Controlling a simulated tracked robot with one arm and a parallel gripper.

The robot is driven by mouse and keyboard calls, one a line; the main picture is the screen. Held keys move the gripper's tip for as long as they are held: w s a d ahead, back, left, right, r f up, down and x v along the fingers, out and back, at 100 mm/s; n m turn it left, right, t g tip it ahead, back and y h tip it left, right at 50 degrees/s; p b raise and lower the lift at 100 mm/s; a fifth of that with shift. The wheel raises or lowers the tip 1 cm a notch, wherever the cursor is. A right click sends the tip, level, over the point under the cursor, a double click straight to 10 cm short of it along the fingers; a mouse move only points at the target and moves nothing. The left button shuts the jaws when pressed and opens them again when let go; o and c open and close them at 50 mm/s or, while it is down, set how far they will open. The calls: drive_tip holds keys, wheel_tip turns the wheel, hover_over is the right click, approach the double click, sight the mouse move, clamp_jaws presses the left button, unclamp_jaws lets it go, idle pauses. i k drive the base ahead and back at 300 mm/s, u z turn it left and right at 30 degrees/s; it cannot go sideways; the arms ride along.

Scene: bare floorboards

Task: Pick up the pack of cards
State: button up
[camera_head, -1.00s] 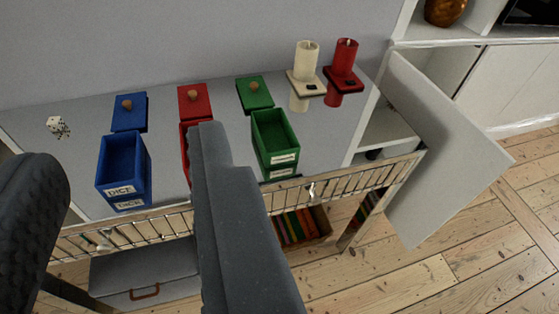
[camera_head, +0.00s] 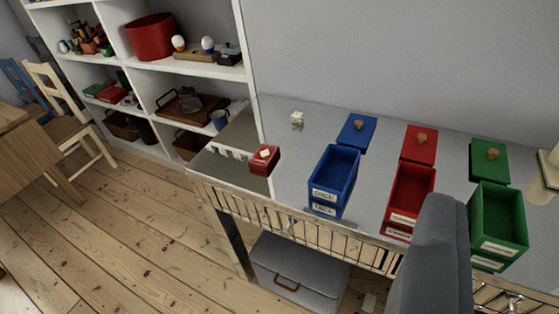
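A small red pack (camera_head: 264,158) with a white diamond mark, which looks like the pack of cards, lies at the left front end of the grey tabletop (camera_head: 290,160), left of the blue box. My gripper (camera_head: 436,250) shows only as a dark grey part at the lower right, in front of the red box. It is well to the right of the pack and apart from it in the picture. Its fingertips cannot be made out, so I cannot tell whether it is open or shut. Nothing covers the pack.
Open blue (camera_head: 334,180), red (camera_head: 409,195) and green (camera_head: 498,220) boxes stand on the tabletop, lids behind them. A white die (camera_head: 297,120) lies behind the pack. A wire rail (camera_head: 300,222) runs along the front edge. White shelves (camera_head: 155,75) stand left; floorboards (camera_head: 120,240) are clear.

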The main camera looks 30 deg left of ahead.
sight(263, 160)
drive_tip(key=u, duration=0.45)
drive_tip(key=k, duration=1.1)
drive_tip(key=z, duration=0.45)
drive_tip(key=i, duration=2.35)
drive_tip(key=u, duration=0.7)
drive_tip(key=i, duration=0.35)
drive_tip(key=u, duration=0.3)
drive_tip(key=k, duration=0.85)
drive_tip(key=u, duration=0.2)
